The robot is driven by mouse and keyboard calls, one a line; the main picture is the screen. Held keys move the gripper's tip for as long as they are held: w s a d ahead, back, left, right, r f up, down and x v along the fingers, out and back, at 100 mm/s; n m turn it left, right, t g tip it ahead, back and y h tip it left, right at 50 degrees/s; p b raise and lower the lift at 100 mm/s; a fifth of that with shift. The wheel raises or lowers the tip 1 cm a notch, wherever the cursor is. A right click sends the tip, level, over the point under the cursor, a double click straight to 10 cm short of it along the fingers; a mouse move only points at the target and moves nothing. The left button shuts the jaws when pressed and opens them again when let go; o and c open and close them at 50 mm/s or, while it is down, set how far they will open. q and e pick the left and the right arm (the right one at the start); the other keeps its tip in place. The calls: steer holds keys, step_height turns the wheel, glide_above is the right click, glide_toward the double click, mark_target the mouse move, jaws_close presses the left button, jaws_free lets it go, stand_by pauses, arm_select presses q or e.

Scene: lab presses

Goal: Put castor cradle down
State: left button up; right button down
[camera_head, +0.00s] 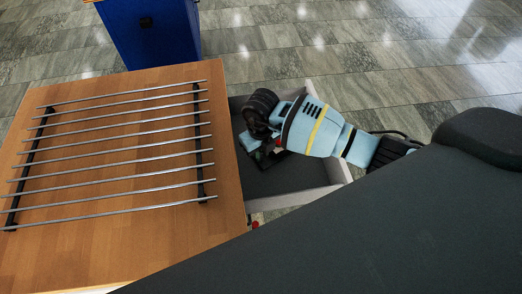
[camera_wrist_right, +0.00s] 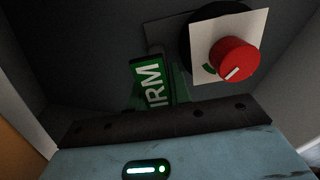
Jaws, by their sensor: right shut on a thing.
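My right gripper (camera_head: 264,146) is low inside an open grey box beside the wooden table, its arm coming in from the right. It is shut on the castor cradle, which my wrist mostly hides in the head view. In the right wrist view, a green piece (camera_wrist_right: 152,84) with white letters "IRM" shows at the jaws, seemingly part of the cradle. Just right of it are a white square plate (camera_wrist_right: 251,22) and a red knob (camera_wrist_right: 236,60) with a white line. Whether the cradle touches the box floor, I cannot tell. My left gripper is out of view.
The grey box (camera_head: 338,171) has light walls and a dark floor. The wooden table (camera_head: 225,190) adjoins it on the left, carrying a rack of several metal rods (camera_head: 120,128). A blue cabinet (camera_head: 150,35) stands behind. Tiled floor is clear at the back right.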

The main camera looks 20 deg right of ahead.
steer(key=c, duration=1.3)
jaws_free()
steer(key=shift+f, duration=0.1)
steer(key=shift+r, duration=0.3)
step_height(320, 180, up, 11)
steer(key=shift+f+p, duration=0.1)
steer(key=shift+p, duration=0.5)
steer(key=shift+r, duration=0.45)
